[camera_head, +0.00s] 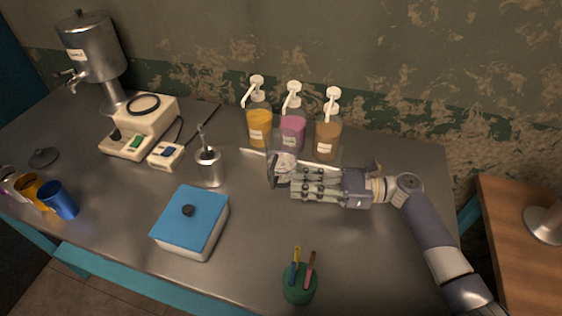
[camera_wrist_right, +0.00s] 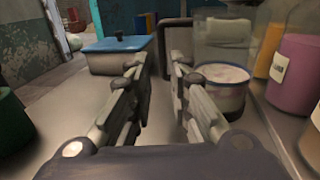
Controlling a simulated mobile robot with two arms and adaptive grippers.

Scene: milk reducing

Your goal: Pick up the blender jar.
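The clear blender jar (camera_wrist_right: 222,45), with whitish contents, a blue band near its bottom and a dark handle (camera_wrist_right: 176,45), stands on the table just beyond my right gripper in the right wrist view. In the head view the jar (camera_head: 285,162) is partly hidden behind my right gripper (camera_head: 287,183). The right gripper, also seen in the wrist view (camera_wrist_right: 158,78), is open, its fingers apart with nothing visibly clamped. The handle shows past and between the fingertips; I cannot tell whether they touch it. My left gripper is not in view.
Several pump bottles (camera_head: 292,133) stand behind the jar. A blue-lidded box (camera_head: 194,215), a metal cup (camera_head: 209,168) and a white appliance base (camera_head: 140,125) are to the left. A green pen holder (camera_head: 299,286) stands at the front edge. The table right of the arm is clear.

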